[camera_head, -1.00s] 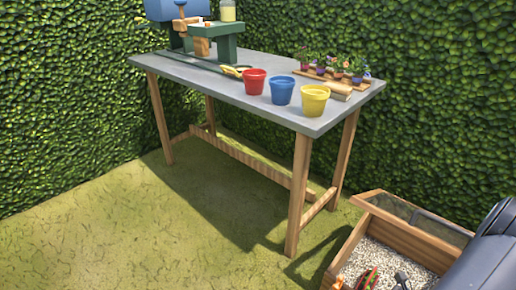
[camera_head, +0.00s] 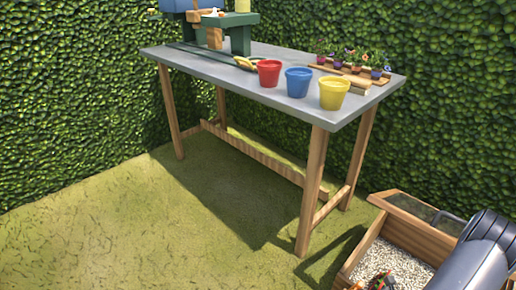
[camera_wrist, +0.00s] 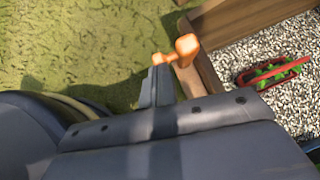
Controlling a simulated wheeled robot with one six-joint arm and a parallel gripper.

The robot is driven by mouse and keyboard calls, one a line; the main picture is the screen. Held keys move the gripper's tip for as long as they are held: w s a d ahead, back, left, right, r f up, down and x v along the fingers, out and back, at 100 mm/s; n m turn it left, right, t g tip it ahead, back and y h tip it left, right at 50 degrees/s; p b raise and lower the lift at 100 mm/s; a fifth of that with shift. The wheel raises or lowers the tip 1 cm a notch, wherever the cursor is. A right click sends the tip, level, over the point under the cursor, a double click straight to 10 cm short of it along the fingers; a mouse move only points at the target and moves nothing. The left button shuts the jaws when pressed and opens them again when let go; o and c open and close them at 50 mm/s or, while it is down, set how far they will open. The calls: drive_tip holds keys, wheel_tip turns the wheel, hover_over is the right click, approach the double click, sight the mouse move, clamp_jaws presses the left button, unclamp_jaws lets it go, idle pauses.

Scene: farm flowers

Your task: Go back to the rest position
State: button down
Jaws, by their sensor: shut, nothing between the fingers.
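In the wrist view my gripper (camera_wrist: 158,88) shows as dark grey fingers, shut and empty, pointing down toward the grass beside the wooden box. An orange knob-like piece (camera_wrist: 184,48) shows just beyond the fingertips, near the box edge; I cannot tell what it belongs to or whether it touches them. In the head view my grey arm is at the lower right, over the box, and hides part of it; the fingers are not clear there.
A wooden box (camera_head: 424,236) of pale gravel stands at the lower right, with a red-and-green item (camera_wrist: 268,72) inside. The grey-topped table (camera_head: 215,68) carries red (camera_head: 269,72), blue (camera_head: 298,82) and yellow (camera_head: 334,93) pots and several potted flowers. Grass at left is clear.

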drive_tip(key=s+d+r+p, duration=0.4)
drive_tip(key=s+d, duration=0.2)
drive_tip(key=s, duration=0.5)
drive_tip(key=shift+d+r+p, duration=0.35)
drive_tip(key=shift+r, duration=0.05)
